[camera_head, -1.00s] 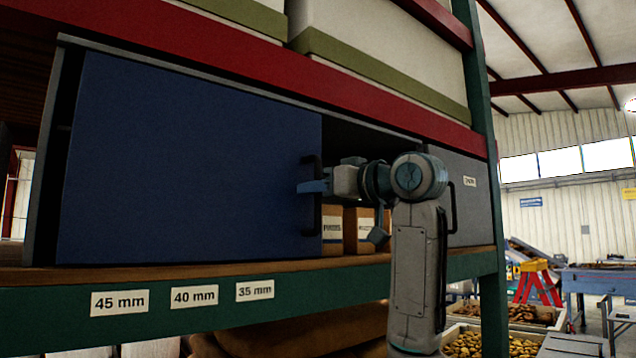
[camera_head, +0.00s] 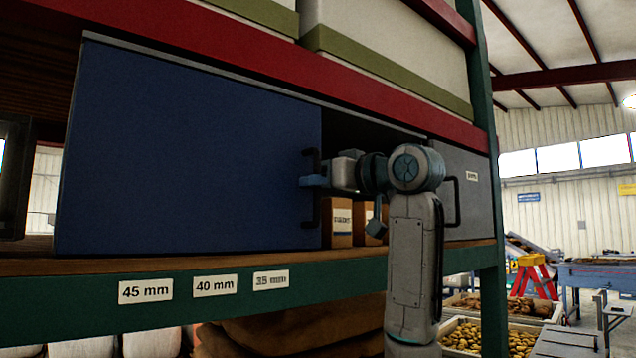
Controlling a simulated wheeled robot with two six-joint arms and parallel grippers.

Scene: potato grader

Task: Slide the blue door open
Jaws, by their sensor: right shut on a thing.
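The blue door (camera_head: 190,150) is a flat sliding panel on the left of a grey cabinet on the shelf. Its black bar handle (camera_head: 312,215) stands upright at its right edge. My right gripper (camera_head: 309,182) is shut on this handle, reaching it from the right. Right of the door the cabinet is open, with a dark inside and brown labelled boxes (camera_head: 342,220) partly showing. My right arm hides part of the opening. My left gripper is not in view.
A grey door (camera_head: 466,190) with a black handle is at the cabinet's right. A green upright (camera_head: 484,90) stands beside it, and a red beam (camera_head: 250,65) runs above. A dark object (camera_head: 14,175) is at the far left on the shelf.

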